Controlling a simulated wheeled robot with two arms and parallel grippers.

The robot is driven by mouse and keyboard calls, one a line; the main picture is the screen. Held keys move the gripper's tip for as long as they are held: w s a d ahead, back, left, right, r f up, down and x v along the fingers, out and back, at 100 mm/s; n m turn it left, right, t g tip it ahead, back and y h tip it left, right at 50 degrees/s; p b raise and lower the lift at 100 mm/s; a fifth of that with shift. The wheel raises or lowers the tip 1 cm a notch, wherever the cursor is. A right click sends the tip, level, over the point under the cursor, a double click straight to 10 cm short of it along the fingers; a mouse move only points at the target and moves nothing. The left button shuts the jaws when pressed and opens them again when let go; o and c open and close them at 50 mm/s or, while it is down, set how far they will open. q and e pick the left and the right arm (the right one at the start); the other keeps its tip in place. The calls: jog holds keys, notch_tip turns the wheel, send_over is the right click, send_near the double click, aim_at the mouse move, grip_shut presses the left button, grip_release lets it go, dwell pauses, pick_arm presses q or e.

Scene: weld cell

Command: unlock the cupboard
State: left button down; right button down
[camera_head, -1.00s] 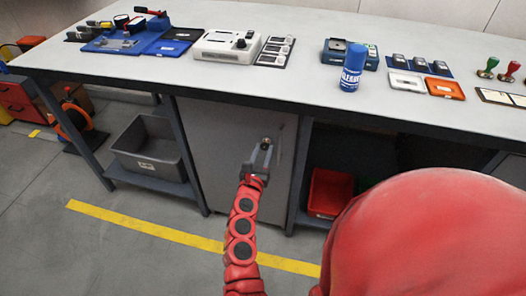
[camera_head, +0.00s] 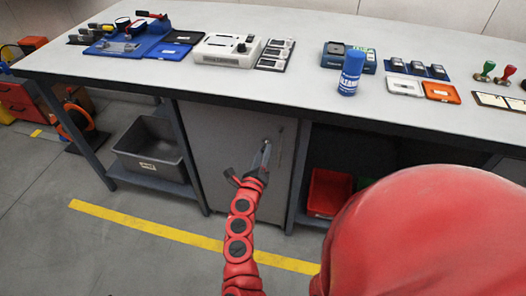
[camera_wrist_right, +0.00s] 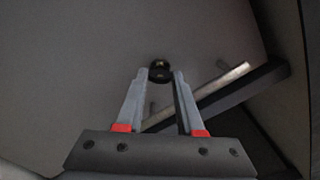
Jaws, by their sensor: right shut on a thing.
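The cupboard (camera_head: 222,150) is the grey unit under the workbench, and its door is closed. A small dark round lock knob (camera_wrist_right: 160,71) sits on the door face, left of a bar handle (camera_wrist_right: 222,84). My right gripper (camera_head: 265,147) is at the door's upper right. In the wrist view, its two fingertips (camera_wrist_right: 160,75) are shut on the knob, one on each side. The handle looks slanted there because the wrist is turned. The fingers hide part of the knob in the head view. My left gripper is not in view.
The workbench (camera_head: 200,84) overhangs the cupboard, with a blue spray can (camera_head: 352,72) near its front edge. A grey bin (camera_head: 150,147) stands left of the cupboard and a red bin (camera_head: 328,191) to the right. The floor in front has a yellow line (camera_head: 160,228).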

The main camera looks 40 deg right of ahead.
jog(key=shift+n+p, duration=2.4)
jog(key=shift+n, duration=1.9)
jog(key=c, duration=0.5)
grip_release()
jog(key=shift+c, duration=0.2)
jog(key=shift+a, duration=0.1)
jog(key=v, duration=1.7)
jog(key=shift+s, duration=0.2)
